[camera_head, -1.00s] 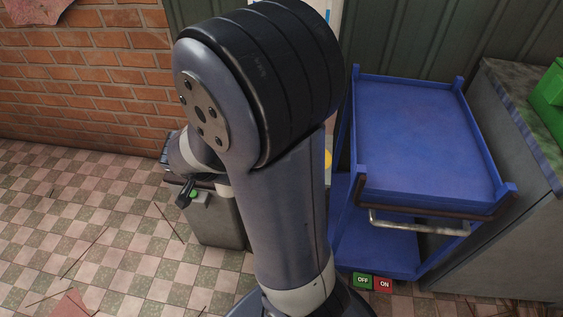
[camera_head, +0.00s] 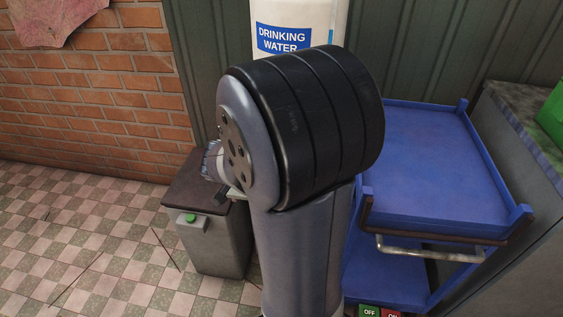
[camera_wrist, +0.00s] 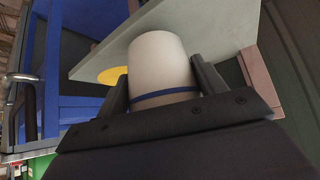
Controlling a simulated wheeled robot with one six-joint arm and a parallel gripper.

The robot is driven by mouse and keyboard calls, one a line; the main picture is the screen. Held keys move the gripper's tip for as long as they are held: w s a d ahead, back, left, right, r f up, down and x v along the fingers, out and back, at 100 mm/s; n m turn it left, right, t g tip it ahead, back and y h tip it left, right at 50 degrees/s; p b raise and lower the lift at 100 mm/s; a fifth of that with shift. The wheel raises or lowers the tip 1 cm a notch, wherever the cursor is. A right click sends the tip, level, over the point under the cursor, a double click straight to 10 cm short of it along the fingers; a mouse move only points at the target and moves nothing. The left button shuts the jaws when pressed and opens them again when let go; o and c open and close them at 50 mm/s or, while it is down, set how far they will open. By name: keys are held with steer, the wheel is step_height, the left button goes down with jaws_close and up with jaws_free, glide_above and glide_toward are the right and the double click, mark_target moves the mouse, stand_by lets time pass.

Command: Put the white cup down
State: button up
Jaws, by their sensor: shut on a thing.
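The white cup (camera_wrist: 158,62) with a blue band near its lower edge in the picture shows in the wrist view. My gripper (camera_wrist: 162,84) is shut on it, one finger on each side. Behind the cup is a flat grey slab (camera_wrist: 200,25) with a yellow round thing (camera_wrist: 112,75) at its edge. I cannot tell whether the cup touches the slab. In the head view my arm hides the cup and most of my gripper.
A blue cart (camera_head: 430,150) stands to the right, beside a grey counter (camera_head: 535,130) with a green box (camera_head: 553,115). A grey bin (camera_head: 222,245) with a dark lid stands left of my arm. A white drinking water unit (camera_head: 290,15) stands behind. Checkered floor is open at left.

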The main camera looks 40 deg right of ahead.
steer(key=d, duration=0.2)
steer(key=w+d, duration=0.1)
steer(key=d, duration=0.1)
steer(key=shift+w+d, duration=0.2)
steer(key=d, duration=0.2)
steer(key=w+d+f, duration=0.1)
steer(key=shift+d+p, duration=0.1)
steer(key=shift+p, duration=0.3)
steer(key=shift+f, duration=0.25)
steer(key=shift+f+b, duration=0.25)
steer(key=shift+b, duration=0.15)
steer(key=o, duration=1.2)
steer(key=shift+r, duration=0.15)
steer(key=shift+r+p, duration=0.2)
steer(key=shift+p, duration=0.3)
steer(key=p+v, duration=0.1)
steer(key=v, duration=1.1)
steer(key=shift+f, duration=0.1)
